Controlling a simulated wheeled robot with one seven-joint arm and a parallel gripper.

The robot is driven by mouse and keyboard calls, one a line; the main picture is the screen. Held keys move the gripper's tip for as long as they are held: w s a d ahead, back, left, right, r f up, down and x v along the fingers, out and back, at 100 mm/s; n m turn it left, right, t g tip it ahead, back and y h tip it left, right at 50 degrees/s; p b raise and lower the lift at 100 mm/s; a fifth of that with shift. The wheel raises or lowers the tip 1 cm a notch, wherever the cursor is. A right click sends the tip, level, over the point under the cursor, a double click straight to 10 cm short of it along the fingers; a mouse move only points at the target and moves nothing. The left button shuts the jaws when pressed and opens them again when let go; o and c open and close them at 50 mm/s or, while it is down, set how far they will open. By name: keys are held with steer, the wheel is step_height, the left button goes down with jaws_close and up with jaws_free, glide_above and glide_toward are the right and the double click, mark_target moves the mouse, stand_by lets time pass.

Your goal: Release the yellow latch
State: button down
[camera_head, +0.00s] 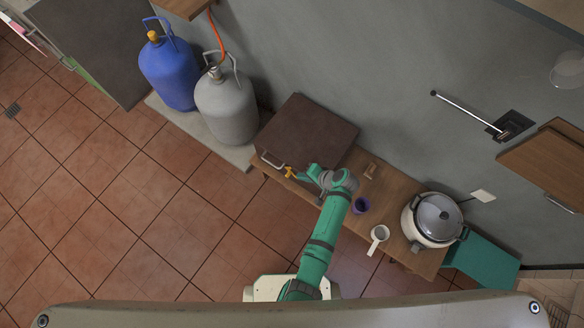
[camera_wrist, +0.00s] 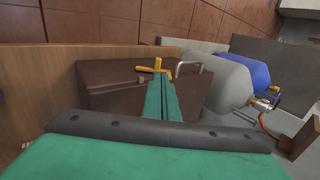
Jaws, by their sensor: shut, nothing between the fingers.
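The yellow latch (camera_head: 290,172) sits on the front of a dark brown box (camera_head: 312,130) on the wooden counter, beside a metal handle (camera_head: 272,161). In the wrist view the yellow latch (camera_wrist: 154,67) shows just beyond my fingertips, with the metal handle (camera_wrist: 187,66) to its right on the brown box (camera_wrist: 110,88). My gripper (camera_wrist: 164,78) is shut, its two green fingers together and pointing at the latch. In the head view my gripper (camera_head: 303,176) is at the latch's right side. I cannot tell whether the fingertips touch the latch.
A purple cup (camera_head: 360,205), a white mug (camera_head: 378,237) and a lidded white cooker (camera_head: 434,219) stand on the counter to the right. A grey gas bottle (camera_head: 227,107) and a blue one (camera_head: 169,72) stand left of the box. The tiled floor (camera_head: 130,200) in front is clear.

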mark_target(288, 175)
steer(key=x, duration=0.6)
steer(key=shift+w+a+f, duration=0.1)
steer(key=shift+w, duration=0.15)
steer(key=shift+w+a+f, duration=0.15)
steer(key=shift+a+f, duration=0.05)
steer(key=shift+f, duration=0.5)
steer(key=shift+w+a+f, duration=0.1)
steer(key=shift+a+f, duration=0.2)
steer(key=shift+a, duration=0.2)
steer(key=shift+d, duration=0.1)
